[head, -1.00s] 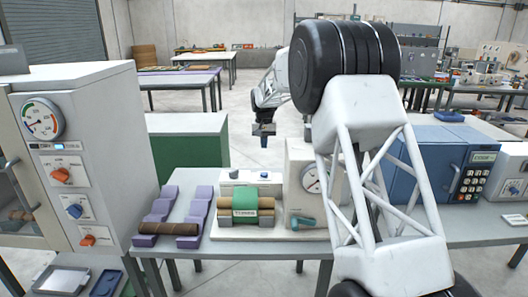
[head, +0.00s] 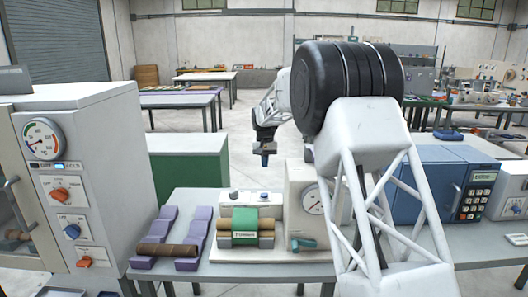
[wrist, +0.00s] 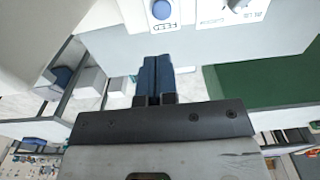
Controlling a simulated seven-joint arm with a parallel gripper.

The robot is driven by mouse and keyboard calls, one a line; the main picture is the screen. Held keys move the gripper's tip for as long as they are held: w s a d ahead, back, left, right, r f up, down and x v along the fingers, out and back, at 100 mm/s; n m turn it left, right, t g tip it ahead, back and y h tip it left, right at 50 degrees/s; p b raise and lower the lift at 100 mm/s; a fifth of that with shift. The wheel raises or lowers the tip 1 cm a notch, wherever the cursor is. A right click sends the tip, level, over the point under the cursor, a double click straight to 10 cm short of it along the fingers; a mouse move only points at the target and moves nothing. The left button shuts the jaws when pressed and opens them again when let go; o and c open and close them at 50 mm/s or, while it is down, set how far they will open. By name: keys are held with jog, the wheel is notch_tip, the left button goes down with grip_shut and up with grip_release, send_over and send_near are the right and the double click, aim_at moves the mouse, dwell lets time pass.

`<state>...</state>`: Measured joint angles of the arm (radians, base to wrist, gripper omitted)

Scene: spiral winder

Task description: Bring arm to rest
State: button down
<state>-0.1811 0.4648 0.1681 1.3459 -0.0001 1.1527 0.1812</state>
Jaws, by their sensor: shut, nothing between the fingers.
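My gripper (head: 265,160) hangs in the air in the head view, fingers down, behind and above the spiral winder (head: 238,210). In the wrist view its two blue fingers (wrist: 155,75) are together with nothing between them. The winder has a white base, a green wrap on rollers and a white housing with a dial (head: 313,200). In the wrist view a white panel with a blue knob marked FEED (wrist: 161,10) lies beyond the fingertips. My gripper touches nothing that I can see.
A brown tube (head: 168,250) lies across purple cradles (head: 197,232) left of the winder. An oven-like cabinet (head: 85,180) stands at the left. A blue machine with a keypad (head: 440,185) stands at the right. A green cabinet (head: 188,168) is behind the bench.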

jog(key=s+d+r, duration=0.4)
jog(key=s, duration=0.7)
jog(key=s+d+r+t, duration=0.1)
jog(key=s+d+r, duration=0.35)
jog(key=s, duration=0.65)
jog(key=s+d+r, duration=0.4)
jog(key=s+r, duration=0.1)
jog(key=s, duration=0.6)
jog(key=s+d+f, duration=0.2)
jog(key=s, duration=0.9)
jog(key=s+d+f+t, duration=0.1)
jog(key=s+f, duration=0.2)
jog(key=s, duration=0.9)
jog(key=s+d+f, duration=0.2)
jog(key=s+f, duration=0.1)
jog(key=s, duration=0.8)
jog(key=shift+s+d+f, duration=0.2)
jog(key=shift+d+f, duration=0.05)
jog(key=shift+d, duration=0.05)
